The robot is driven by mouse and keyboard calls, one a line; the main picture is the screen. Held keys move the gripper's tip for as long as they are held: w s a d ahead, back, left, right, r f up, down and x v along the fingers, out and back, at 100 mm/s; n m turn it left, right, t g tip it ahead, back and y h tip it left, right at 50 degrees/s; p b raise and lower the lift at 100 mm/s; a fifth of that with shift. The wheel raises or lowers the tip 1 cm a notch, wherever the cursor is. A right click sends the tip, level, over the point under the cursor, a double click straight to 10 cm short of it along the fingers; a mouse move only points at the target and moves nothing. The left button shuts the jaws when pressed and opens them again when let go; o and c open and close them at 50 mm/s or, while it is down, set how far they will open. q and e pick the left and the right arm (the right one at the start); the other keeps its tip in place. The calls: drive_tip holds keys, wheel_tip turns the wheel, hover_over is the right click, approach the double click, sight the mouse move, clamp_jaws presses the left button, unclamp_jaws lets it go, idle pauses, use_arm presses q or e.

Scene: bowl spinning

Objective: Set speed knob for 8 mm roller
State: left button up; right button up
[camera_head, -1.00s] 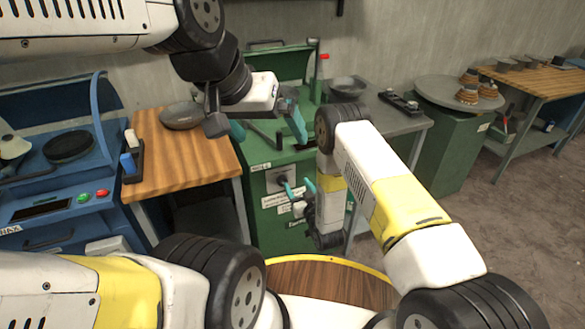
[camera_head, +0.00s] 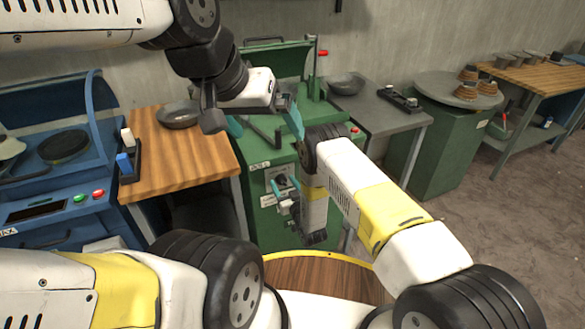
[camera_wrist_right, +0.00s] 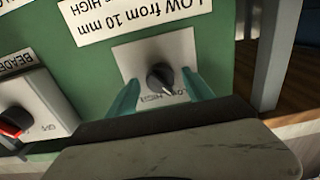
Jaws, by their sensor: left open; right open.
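The speed knob (camera_wrist_right: 160,77) is a small black knob on a pale square plate (camera_wrist_right: 182,44) on a green panel, seen upside down in the right wrist view. A light mark shows at its lower edge, near partly hidden LOW and HIGH lettering. The label (camera_wrist_right: 135,18) above reads "LOW from 10 mm" with a cut-off HIGH line. My right gripper (camera_head: 285,187) is open at the machine's front. Its teal fingertips (camera_wrist_right: 163,92) stand on either side of the knob, apparently apart from it. My left gripper (camera_head: 265,124) is open and empty above the green machine (camera_head: 266,228).
A red-marked beader switch (camera_wrist_right: 14,120) sits beside the speed plate. In the head view, a wooden table (camera_head: 160,175) with a dark bowl (camera_head: 179,116) stands left of the machine. A grey table (camera_head: 385,118) is on the right. A round wooden top (camera_head: 325,275) lies below my right gripper.

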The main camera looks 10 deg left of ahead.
clamp_jaws()
drive_tip(key=shift+m, duration=0.3)
drive_tip(key=m, duration=0.2)
drive_tip(key=shift+d+m, duration=0.1)
drive_tip(key=shift+m, duration=0.2)
drive_tip(key=m, duration=0.3)
drive_tip(key=shift+m, duration=0.4)
drive_tip(key=m, duration=0.3)
drive_tip(key=shift+m, duration=2)
